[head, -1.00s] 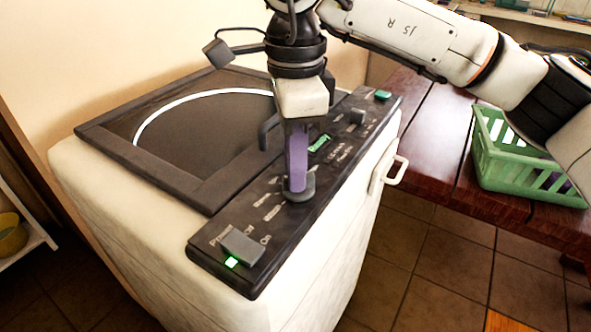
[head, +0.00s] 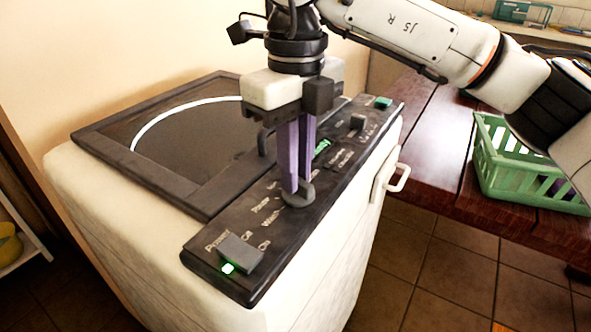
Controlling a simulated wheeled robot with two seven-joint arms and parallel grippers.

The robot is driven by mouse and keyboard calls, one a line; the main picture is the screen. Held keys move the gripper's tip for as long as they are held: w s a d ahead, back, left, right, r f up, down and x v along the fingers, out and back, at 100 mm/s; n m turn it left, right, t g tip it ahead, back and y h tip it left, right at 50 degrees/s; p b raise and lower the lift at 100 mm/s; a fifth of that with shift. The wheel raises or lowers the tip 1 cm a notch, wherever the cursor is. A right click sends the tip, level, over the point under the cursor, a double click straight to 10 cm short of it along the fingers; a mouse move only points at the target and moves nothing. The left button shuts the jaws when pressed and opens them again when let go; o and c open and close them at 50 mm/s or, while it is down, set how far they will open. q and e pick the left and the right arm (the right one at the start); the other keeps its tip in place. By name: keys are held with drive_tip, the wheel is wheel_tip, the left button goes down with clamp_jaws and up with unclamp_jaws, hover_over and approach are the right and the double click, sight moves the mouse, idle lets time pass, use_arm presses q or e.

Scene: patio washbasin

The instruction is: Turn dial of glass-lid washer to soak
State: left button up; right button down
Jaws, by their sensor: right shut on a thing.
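The white washer has a dark top with a glass lid (head: 185,135) and a sloping black control panel (head: 215,237). A round grey dial (head: 299,200) sits on the panel, with small white labels to its left, one reading like "Wash". My right gripper (head: 298,188) points straight down with its purple fingers shut on the dial. The fingers hide part of the dial, and I cannot tell which label it points to. My left gripper is not in view.
A power switch (head: 239,252) with a lit green light is at the panel's near end. A green basket (head: 530,180) stands on the wooden table (head: 440,175) at right.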

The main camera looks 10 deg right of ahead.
drive_tip(key=m, duration=0.4)
drive_tip(key=shift+d+r+b, duration=0.1)
drive_tip(key=shift+b, duration=0.25)
drive_tip(key=shift+m, duration=0.6)
drive_tip(key=c, duration=1.8)
unclamp_jaws()
wheel_tip(320, 180, up, 10)
drive_tip(key=p, duration=0.1)
drive_tip(key=shift+r, duration=0.15)
